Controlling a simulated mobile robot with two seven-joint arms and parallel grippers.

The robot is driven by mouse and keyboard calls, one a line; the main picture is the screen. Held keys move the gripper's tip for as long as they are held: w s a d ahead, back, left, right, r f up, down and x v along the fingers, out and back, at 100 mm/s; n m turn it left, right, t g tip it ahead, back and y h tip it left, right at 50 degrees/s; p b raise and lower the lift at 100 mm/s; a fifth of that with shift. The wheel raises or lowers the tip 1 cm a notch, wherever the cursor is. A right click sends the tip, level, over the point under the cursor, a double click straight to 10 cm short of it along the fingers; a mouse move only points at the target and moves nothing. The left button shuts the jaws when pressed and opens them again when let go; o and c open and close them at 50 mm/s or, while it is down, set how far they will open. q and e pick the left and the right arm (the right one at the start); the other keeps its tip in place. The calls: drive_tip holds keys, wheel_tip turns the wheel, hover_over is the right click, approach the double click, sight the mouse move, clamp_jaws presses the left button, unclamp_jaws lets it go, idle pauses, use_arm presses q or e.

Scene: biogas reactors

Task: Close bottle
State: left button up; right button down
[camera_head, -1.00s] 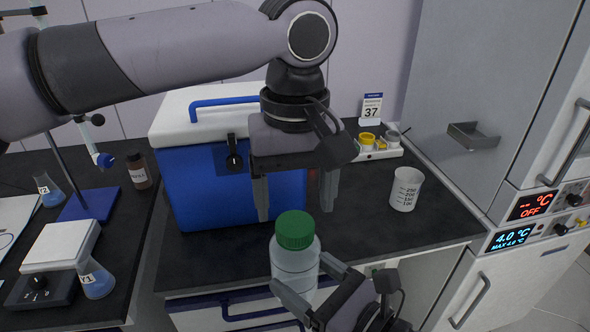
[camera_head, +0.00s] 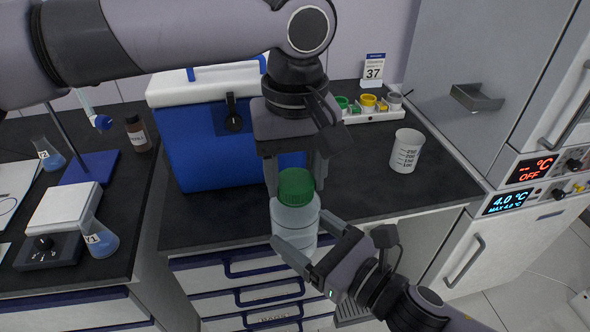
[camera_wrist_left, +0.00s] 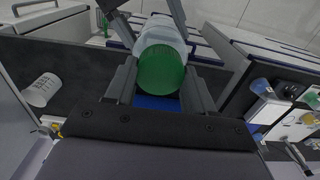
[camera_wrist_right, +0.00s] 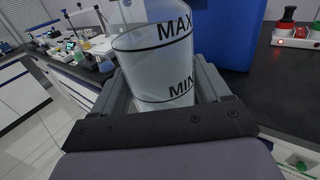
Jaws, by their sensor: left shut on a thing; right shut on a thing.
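A translucent bottle (camera_head: 293,225) with a ribbed green cap (camera_head: 296,187) is held upright in front of the bench. My right gripper (camera_head: 310,238) is shut on the bottle's body from the lower right. In the right wrist view the bottle (camera_wrist_right: 158,65) shows MAX and MIN marks and stands between the fingers. My left gripper (camera_head: 296,180) points down from above and is shut on the green cap. In the left wrist view the cap (camera_wrist_left: 160,70) sits between the two fingers, on the bottle's top. The thread under the cap is hidden.
A blue cool box (camera_head: 205,140) stands on the dark bench close behind the bottle. A white beaker (camera_head: 406,150) and a tray (camera_head: 372,117) with coloured cups stand to the right. Drawers (camera_head: 240,290) lie below, and a fridge unit (camera_head: 520,190) is at the right.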

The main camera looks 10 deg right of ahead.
use_arm(q)
drive_tip(key=m, duration=2.1)
drive_tip(key=o, duration=1.2)
drive_tip(key=shift+o, duration=0.2)
wheel_tip(320, 180, up, 12)
